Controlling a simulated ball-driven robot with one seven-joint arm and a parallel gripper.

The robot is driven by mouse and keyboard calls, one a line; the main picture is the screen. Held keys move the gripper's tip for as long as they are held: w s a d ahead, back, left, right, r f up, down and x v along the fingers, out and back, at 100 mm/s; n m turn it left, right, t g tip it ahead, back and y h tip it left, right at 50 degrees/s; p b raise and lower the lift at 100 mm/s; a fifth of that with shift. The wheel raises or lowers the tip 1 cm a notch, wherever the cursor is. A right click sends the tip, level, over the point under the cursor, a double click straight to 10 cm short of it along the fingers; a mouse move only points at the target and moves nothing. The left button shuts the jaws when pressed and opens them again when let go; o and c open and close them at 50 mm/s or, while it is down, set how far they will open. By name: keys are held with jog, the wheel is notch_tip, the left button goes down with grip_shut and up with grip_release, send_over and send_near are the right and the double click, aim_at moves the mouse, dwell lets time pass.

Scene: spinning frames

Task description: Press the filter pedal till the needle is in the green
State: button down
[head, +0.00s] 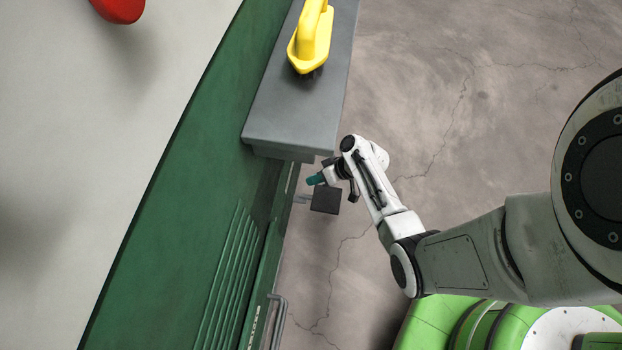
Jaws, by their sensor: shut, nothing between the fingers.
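A small dark square pedal (325,201) sticks out on a short grey arm from the side of the green machine (190,190). I see no label on it to tell if it is the filter pedal. My gripper (316,179), with teal fingertips, is shut and empty. In the head view its tips show just above and left of the pedal, near the machine's side. I cannot tell whether they touch the pedal. No gauge, needle or green zone is in view.
A red knob (119,8) is at the top left. A metal bar handle (278,320) is lower on the machine. The cracked floor (440,90) to the right is clear.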

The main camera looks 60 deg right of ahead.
aim_at(315, 196)
jog(key=shift+s+f+b, duration=0.1)
jog(key=shift+f+b, duration=3.85)
jog(key=shift+f, duration=0.45)
jog(key=shift+f+b, duration=0.35)
jog(key=shift+f, duration=0.05)
jog(key=shift+s+f+b, duration=0.1)
jog(key=shift+f+b, duration=0.8)
jog(key=shift+f, duration=0.15)
jog(key=shift+r, duration=0.1)
jog(key=shift+r+p, duration=1.3)
jog(key=shift+r, duration=0.05)
jog(key=shift+r, duration=0.1)
notch_tip(315, 196, up, 5)
jog(key=p, duration=0.4)
jog(key=shift+p, duration=0.3)
